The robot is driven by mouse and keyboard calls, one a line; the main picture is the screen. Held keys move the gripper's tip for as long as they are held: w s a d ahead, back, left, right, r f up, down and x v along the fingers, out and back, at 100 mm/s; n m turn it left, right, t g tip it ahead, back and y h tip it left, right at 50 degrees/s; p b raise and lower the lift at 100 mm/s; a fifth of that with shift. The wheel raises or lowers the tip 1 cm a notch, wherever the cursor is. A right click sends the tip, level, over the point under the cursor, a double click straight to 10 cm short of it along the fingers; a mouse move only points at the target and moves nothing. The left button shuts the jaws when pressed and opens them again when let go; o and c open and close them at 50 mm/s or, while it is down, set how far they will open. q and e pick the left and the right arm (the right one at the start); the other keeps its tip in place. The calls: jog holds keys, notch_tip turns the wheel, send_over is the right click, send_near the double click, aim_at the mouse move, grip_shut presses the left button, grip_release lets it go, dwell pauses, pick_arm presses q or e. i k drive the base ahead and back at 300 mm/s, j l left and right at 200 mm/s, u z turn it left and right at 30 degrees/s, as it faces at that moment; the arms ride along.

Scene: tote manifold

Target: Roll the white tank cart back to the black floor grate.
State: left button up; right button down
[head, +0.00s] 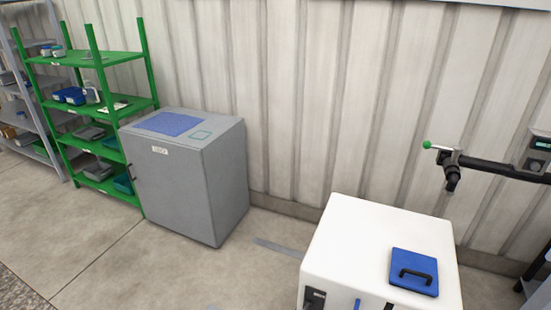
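The white tank cart (362,245) stands at the bottom right, close to the corrugated wall. Its top carries a blue square lid (414,271) with a black handle. A black fitting (315,298) sits on its near side, and the picture's lower edge cuts off its base and wheels. I see no black floor grate that I can be sure of. Neither of my grippers is in view.
A grey cabinet (190,185) with a blue top panel stands left of the cart. A green shelf rack (104,130) holds bins beyond it. A black pipe with a green-knobbed handle (475,163) juts in at right. Concrete floor (150,265) is clear at lower left.

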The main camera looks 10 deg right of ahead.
aim_at(346, 264)
jog(key=z, duration=0.95)
